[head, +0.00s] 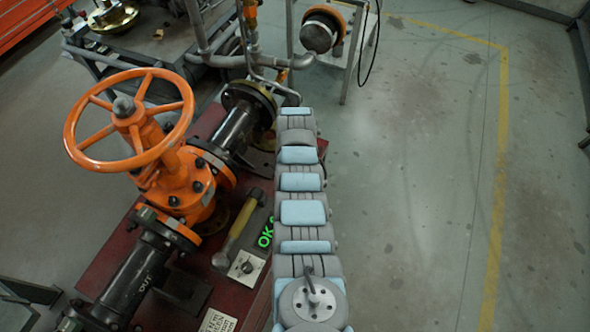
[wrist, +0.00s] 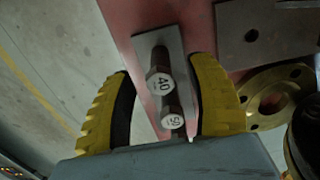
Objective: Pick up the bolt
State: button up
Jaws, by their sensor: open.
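In the wrist view, two dark bolts with pale round ends stand in a grey plate (wrist: 147,45). The upper bolt (wrist: 160,83) is marked 40, and the lower bolt (wrist: 172,121) seems to be marked 50. My gripper (wrist: 163,68) is open, with one yellow and black finger on each side of the bolts. The fingers look apart from the bolts, and the gap in depth cannot be told. The lower bolt is partly close to my gripper's grey body. In the head view my arm runs up the middle, and neither gripper nor bolts can be made out.
The orange gate valve (head: 188,184) with its handwheel stands left of my arm on a red base (head: 105,255). A yellow-handled hammer (head: 240,228) lies there. A brass flange (wrist: 268,92) is right of my gripper. Open floor (head: 420,200) is on the right.

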jog(key=shift+c, duration=0.2)
grip_shut()
jog(key=shift+r+p, duration=0.8)
jog(key=shift+r, duration=4.25)
